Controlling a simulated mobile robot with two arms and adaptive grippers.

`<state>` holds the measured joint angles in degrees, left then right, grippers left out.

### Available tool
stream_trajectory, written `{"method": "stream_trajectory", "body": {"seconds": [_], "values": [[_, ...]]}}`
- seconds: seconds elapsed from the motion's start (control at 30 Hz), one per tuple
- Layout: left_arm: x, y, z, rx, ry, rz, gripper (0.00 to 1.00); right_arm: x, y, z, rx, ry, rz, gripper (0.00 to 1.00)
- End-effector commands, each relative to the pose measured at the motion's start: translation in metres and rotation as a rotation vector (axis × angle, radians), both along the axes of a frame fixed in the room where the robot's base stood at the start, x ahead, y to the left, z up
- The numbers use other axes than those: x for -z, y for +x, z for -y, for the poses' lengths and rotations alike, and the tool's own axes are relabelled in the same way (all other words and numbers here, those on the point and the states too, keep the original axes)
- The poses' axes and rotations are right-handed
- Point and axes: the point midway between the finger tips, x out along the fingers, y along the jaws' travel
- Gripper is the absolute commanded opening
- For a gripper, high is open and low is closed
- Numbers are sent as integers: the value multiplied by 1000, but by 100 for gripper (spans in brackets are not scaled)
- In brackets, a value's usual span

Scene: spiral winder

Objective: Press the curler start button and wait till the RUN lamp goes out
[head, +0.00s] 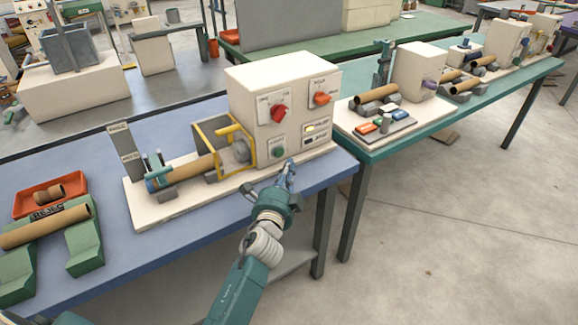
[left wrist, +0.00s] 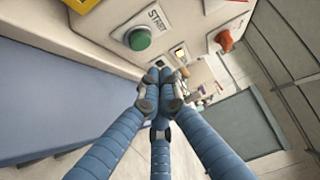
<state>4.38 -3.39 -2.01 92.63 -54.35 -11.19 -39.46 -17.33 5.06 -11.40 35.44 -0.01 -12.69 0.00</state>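The curler (head: 268,88) is a cream box machine on the blue table, with knobs, lamps and a green button on its front. The green start button (head: 279,153) is low on that front; in the left wrist view the green button (left wrist: 138,39) sits beside a START label. A small yellow lamp (head: 310,128) looks lit, with a dark one below it; their labels are too small to read. My left gripper (head: 288,172) is just in front of the panel, below and right of the button, apart from it. In the left wrist view its blue fingers (left wrist: 160,78) are together and empty. My right gripper is not in view.
A yellow guard frame (head: 225,142) and a cardboard tube (head: 188,170) are left of the box. A red knob (head: 279,113) and an orange knob (head: 321,98) are above the button. An orange tray (head: 30,203) stands at left. The floor at right is mostly clear.

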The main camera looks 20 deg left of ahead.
Motion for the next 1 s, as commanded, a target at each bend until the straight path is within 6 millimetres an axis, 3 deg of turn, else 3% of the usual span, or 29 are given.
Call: {"method": "stream_trajectory", "body": {"seconds": [0.17, 0.4, 0.53, 1.0], "values": [[1, -26, 4, 1, -1, -3, 0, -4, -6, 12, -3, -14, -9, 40], [2, -65, 9, 2, -2, -3, 0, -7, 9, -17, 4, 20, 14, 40], [2, -82, 12, 2, -2, -3, 0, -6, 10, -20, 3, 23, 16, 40], [1, -92, 13, 2, -1, -1, 0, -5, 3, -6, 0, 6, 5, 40]]}}
